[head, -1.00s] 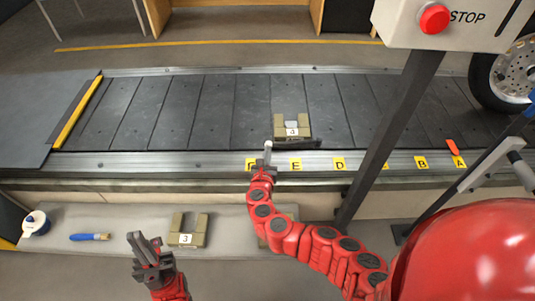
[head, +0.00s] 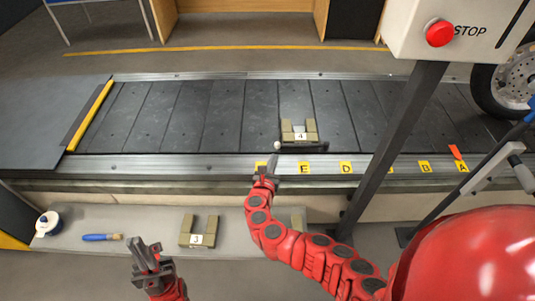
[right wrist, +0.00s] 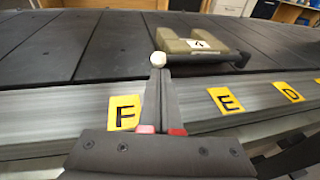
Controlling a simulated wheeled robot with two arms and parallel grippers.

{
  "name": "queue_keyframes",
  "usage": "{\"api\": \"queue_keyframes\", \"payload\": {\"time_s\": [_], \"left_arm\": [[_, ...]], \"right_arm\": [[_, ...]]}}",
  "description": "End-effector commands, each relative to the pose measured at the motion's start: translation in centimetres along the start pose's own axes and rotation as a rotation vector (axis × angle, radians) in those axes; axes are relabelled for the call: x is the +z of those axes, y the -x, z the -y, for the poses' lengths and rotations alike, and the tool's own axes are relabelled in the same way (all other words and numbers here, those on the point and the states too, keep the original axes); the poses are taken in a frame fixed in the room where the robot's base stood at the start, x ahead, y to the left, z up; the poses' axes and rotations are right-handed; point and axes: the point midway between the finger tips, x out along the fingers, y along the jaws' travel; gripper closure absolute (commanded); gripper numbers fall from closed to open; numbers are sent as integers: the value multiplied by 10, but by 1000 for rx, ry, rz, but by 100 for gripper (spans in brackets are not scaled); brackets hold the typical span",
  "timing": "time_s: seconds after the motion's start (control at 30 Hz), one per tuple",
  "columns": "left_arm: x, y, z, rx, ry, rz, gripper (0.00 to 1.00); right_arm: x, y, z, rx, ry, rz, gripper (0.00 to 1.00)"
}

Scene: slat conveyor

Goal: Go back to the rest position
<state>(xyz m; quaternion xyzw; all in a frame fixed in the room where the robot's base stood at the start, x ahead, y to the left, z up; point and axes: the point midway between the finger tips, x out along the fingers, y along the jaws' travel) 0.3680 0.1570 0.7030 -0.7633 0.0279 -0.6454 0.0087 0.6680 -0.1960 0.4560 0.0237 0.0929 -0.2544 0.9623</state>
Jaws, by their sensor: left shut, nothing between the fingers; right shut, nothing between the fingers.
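My left gripper (head: 147,257) is shut and empty, low in the head view, in front of the shelf. My right gripper (head: 273,167) is shut and empty at the conveyor's front rail, near the F label. In the right wrist view its closed fingers (right wrist: 157,92) point at a white knob (right wrist: 157,59) on a dark bar (right wrist: 206,68). I cannot tell whether the tips touch the knob. An olive U-shaped block (head: 299,138) with a label reading 4 sits on the slats behind the bar; it also shows in the right wrist view (right wrist: 178,40).
The slat conveyor (head: 185,115) runs across. A STOP box (head: 480,45) stands on a dark post (head: 390,140).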

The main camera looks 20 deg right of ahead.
Motion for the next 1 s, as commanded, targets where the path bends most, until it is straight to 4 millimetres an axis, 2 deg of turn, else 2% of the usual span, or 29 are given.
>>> {"api": "queue_keyframes", "payload": {"time_s": [0.03,0.2,0.4,0.57,0.83,0.93,1.0], "left_arm": [[-1,-6,0,0,0,0,100],[-2,-15,1,0,0,0,100],[-3,-20,1,0,0,0,100],[-3,-21,1,0,0,0,100],[-3,-20,1,0,0,0,100],[-3,-20,1,0,0,0,100],[-3,-20,1,0,0,0,100]], "right_arm": [[3,14,-4,10,0,-1,100],[1,52,-1,7,1,-3,100],[0,86,-1,8,1,0,100],[0,97,0,4,-2,-1,100],[-4,97,0,9,-9,-10,100],[-22,94,-5,55,-52,-68,100],[-45,93,-13,117,-121,-147,100]]}}
